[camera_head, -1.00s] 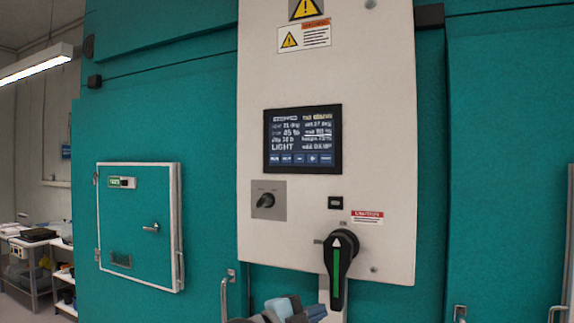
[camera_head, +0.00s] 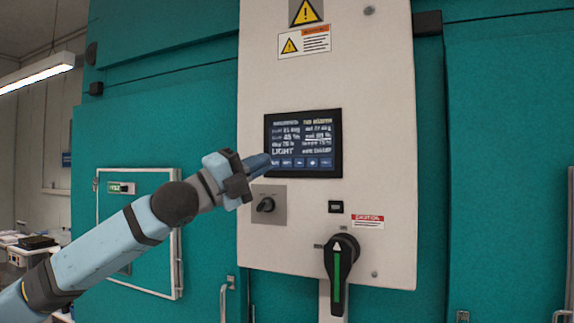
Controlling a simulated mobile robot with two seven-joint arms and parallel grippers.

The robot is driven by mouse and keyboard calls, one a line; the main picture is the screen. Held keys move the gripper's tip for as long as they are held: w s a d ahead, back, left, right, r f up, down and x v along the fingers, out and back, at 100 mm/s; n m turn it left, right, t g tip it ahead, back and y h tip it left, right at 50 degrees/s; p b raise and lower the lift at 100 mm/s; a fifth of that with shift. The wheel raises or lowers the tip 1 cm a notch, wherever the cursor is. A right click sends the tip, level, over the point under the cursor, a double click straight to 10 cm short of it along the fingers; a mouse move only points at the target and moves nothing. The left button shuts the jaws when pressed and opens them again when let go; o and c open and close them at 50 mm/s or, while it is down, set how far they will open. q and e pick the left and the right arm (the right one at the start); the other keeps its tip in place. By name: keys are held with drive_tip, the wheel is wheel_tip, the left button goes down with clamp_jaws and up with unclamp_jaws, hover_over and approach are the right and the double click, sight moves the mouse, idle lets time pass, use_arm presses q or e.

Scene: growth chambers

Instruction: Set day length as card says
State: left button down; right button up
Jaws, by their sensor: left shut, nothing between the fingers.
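A dark touch screen (camera_head: 303,143) is set in the upper middle of the pale control panel (camera_head: 360,60). It shows lines of white text, the word LIGHT, and a row of blue buttons along its bottom edge. Most of the text is too small to read surely. My left gripper (camera_head: 262,163) is shut and empty, with its tips at the lower left corner of the screen. I cannot tell whether the tips touch it. No card shows in this view. My right gripper does not show.
Below the screen are a small rotary switch (camera_head: 265,204), a small black plate (camera_head: 336,207) and a large black handle with a green stripe (camera_head: 338,270). Teal walls flank the panel. A white-framed hatch (camera_head: 140,185) is at left, partly behind my left arm.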

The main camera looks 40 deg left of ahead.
sight(287, 163)
use_arm(q)
drive_tip(key=shift+w, duration=0.15)
drive_tip(key=w+p, duration=0.2)
drive_tip(key=w+a+p, duration=0.1)
drive_tip(key=w+p, duration=0.1)
drive_tip(key=w, duration=0.1)
drive_tip(key=w+a+p, duration=0.1)
drive_tip(key=w+p, duration=0.1)
drive_tip(key=w, duration=0.1)
drive_tip(key=shift+w, duration=0.15)
idle(0.4)
idle(0.7)
idle(0.6)
idle(0.4)
